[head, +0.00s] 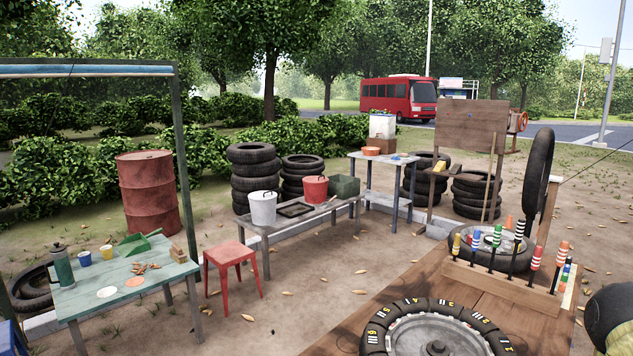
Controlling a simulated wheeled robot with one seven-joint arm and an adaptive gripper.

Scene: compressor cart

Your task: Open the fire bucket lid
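A red bucket (315,190), which looks like the fire bucket, stands upright on a low grey wooden bench (293,222) in the middle of the head view. Its top looks covered by a red lid (315,179) with a small dark handle, but it is too small to be sure. A white bucket (263,208) with a dark handle on top stands to its left on the same bench. My gripper is not in view.
A dark flat frame (295,209) and a green crate (344,186) share the bench. A red stool (233,268) stands in front of its left end. Tyre stacks (254,172) stand behind. A wooden platform with a large tyre (435,330) fills the front right. Bare ground lies before the bench.

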